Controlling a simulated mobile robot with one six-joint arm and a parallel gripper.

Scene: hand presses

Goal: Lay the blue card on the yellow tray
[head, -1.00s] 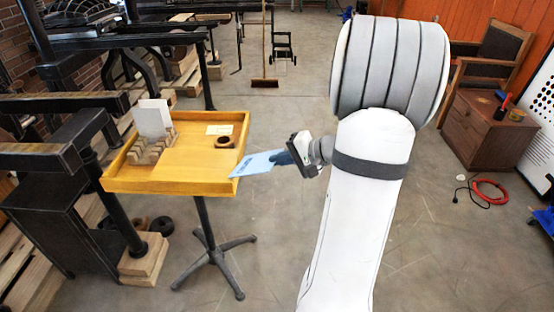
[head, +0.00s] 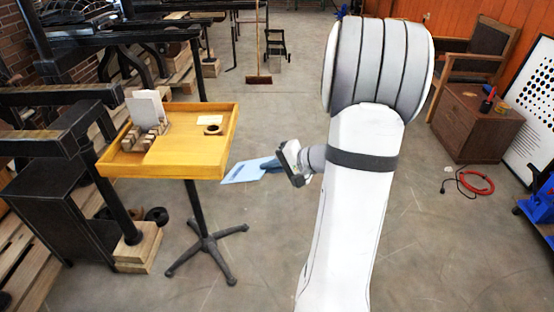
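The blue card (head: 243,171) is a flat light-blue sheet with darker print, in the head view just right of the tray. My gripper (head: 272,164) is shut on its right end and holds it out level over the floor. The yellow tray (head: 180,171) is a shallow box on a black stand, left of the card. In the picture the card is beside the tray's right edge with a small gap, not over it. The tray holds a wooden rack with white cards (head: 146,108), a small dark ring (head: 213,129) and a pale card (head: 210,119).
Black presses (head: 50,150) crowd the left side. The tray's stand (head: 206,246) spreads its feet on the floor. A broom (head: 258,60) stands behind. A wooden cabinet (head: 470,125) and red cable (head: 476,183) are at the right. The middle floor is clear.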

